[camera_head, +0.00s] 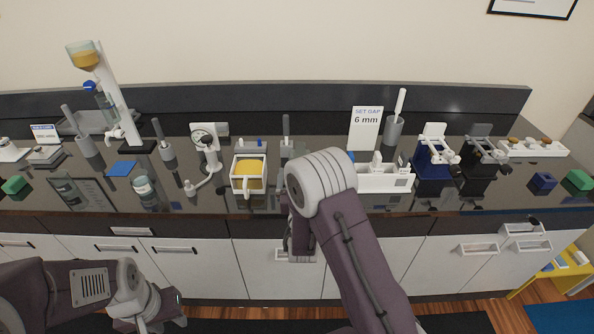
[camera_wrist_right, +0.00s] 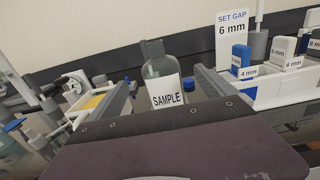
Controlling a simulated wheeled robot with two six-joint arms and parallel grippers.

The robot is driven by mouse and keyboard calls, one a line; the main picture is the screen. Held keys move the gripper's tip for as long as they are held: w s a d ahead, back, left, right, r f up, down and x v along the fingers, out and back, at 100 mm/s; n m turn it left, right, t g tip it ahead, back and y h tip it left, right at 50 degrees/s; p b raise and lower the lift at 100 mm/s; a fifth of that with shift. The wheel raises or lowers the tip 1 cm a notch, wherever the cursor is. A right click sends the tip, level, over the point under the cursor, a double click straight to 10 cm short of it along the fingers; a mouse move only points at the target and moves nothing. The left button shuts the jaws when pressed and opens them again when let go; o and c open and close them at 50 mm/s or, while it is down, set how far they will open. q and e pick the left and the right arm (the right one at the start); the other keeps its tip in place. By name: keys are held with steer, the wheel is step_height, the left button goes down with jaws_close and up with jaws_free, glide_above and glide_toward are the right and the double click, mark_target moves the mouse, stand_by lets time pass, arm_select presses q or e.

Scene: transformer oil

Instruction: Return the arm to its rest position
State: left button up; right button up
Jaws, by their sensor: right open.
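My right arm (camera_head: 352,240) reaches up from the bottom of the head view, and its rounded joint covers part of the counter. In the right wrist view my right gripper (camera_wrist_right: 162,78) is open, one finger on each side. A grey bottle (camera_wrist_right: 155,52) with a white "SAMPLE" label stands upright in the gap between the fingers as seen; I cannot tell how far beyond the fingertips it is. The arm hides it in the head view. My left gripper (camera_head: 158,318) hangs low at the bottom left, in front of the drawers; its jaw gap does not show clearly.
The dark counter (camera_head: 235,203) holds a yellow-filled container (camera_head: 248,172), a white gauge stand (camera_head: 205,155), a "SET GAP 6 mm" sign (camera_head: 366,125), a white gauge tray (camera_head: 385,180) and blue and black devices (camera_head: 433,160). White drawers (camera_head: 200,265) lie below.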

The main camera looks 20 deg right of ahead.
steer(key=s+d+r+m+g+h, duration=0.1)
steer(key=s+d+r+m+h, duration=0.15)
steer(key=d+r, duration=0.2)
steer(key=s+d+r+m+g+h, duration=0.1)
steer(key=d+r+m+h, duration=0.25)
steer(key=r, duration=0.25)
steer(key=s+d+f+m+g+h, duration=0.1)
steer(key=s+d+f+m+g, duration=0.2)
steer(key=s+d+m+g, duration=0.45)
steer(key=s+d+f+m+g+h, duration=0.1)
steer(key=s+d+f+m+g, duration=0.3)
steer(key=s, duration=0.7)
steer(key=s+a+f+m+g+y, duration=0.5)
steer(key=s+a+f+m+y, duration=0.15)
steer(key=s+a, duration=0.25)
steer(key=w+a+f+m+t+y, duration=0.1)
steer(key=w+a+f+m+y, duration=0.1)
steer(key=a, duration=0.5)
steer(key=w+a+f+m+t+y, duration=0.1)
steer(key=a+f+m+y, duration=0.2)
steer(key=a+m+y, duration=0.2)
steer(key=shift+w+a+m, duration=0.4)
steer(key=shift+a+m, duration=0.4)
steer(key=shift+a, duration=0.45)
